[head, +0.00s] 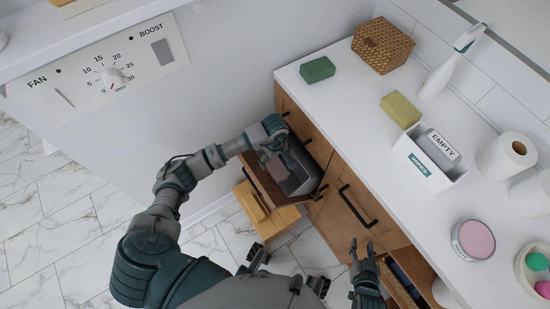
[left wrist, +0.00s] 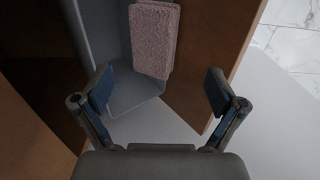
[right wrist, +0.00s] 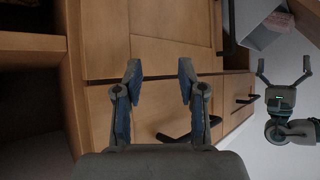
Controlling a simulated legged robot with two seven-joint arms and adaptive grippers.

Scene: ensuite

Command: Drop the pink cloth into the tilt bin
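The tilt bin (head: 301,181) is a grey liner behind a wooden front tipped out from the vanity cabinet. The pink cloth (head: 274,168) is a folded block at the bin's mouth. In the left wrist view the cloth (left wrist: 153,40) lies beyond my left fingertips, against the grey liner (left wrist: 122,90); I cannot tell whether it rests on anything. My left gripper (left wrist: 158,92) is open with nothing between its fingers; in the head view it is over the bin (head: 273,150). My right gripper (right wrist: 159,70) is open and empty, in front of the cabinet's drawers (head: 362,250).
The white counter (head: 350,95) holds a green sponge (head: 318,69), a yellow sponge (head: 400,109), a wicker box (head: 382,45), a white "WIPES" box (head: 429,169) and a pink-topped tin (head: 473,240). A drawer (head: 405,277) stands open near my right gripper. A yellow wooden stool (head: 262,214) stands below the bin.

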